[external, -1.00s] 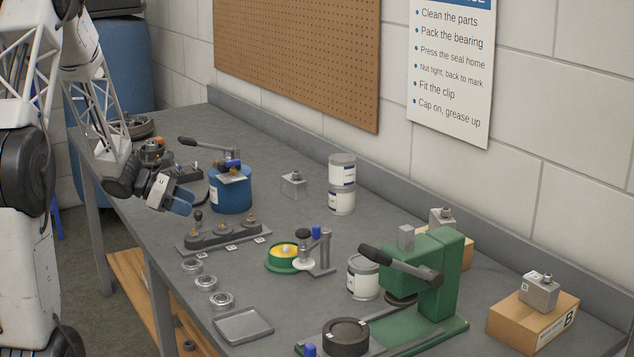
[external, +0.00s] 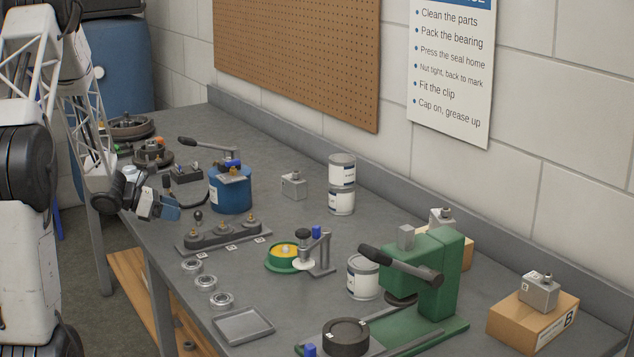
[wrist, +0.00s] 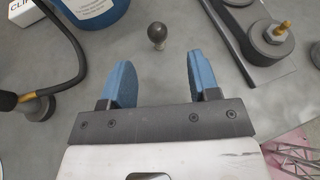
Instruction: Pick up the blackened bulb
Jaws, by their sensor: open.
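A small dark bulb (wrist: 157,33), round on top with a narrower lower end, stands on the grey bench just ahead of my fingertips in the wrist view. It also shows in the external view (external: 198,216), beside the left end of a grey stand. My gripper (wrist: 158,62) is open and empty, its two blue fingers spread to either side of the bulb's line. The bulb lies beyond the fingertips, not between them. In the external view my gripper (external: 168,207) is at the bench's left edge, left of the bulb.
A blue bucket (external: 231,192) stands behind the bulb. The grey stand (external: 222,235) with brass-tipped posts is close on its right. A black hose (wrist: 75,50) curves along the left in the wrist view. Bearings (external: 207,283) and a shallow tray (external: 243,326) lie nearer the front.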

